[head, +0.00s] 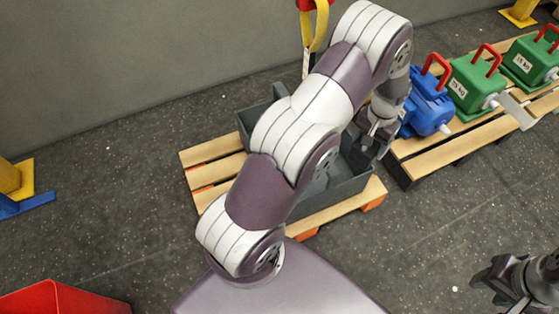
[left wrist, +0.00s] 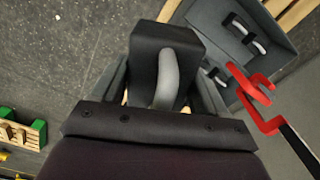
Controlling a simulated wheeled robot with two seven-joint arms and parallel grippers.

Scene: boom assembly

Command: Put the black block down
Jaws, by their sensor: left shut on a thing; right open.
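My left gripper (head: 374,132) is shut on the black block, above the right end of a grey crate (head: 335,190) in the head view. In the left wrist view the black block (left wrist: 160,45) fills the space in front of the gripper, with a curved grey handle (left wrist: 168,75) between the fingers. The block's underside is hidden, so I cannot tell whether it touches anything. My right gripper (head: 500,283) is open and empty over the floor at the lower right.
The crate stands on a wooden pallet (head: 210,152); my left arm hides much of it. A blue motor (head: 428,105) and green weights (head: 478,82) sit on another pallet at right. A red hook (left wrist: 262,105) is beside the block in the wrist view. A red bin (head: 60,300) is lower left.

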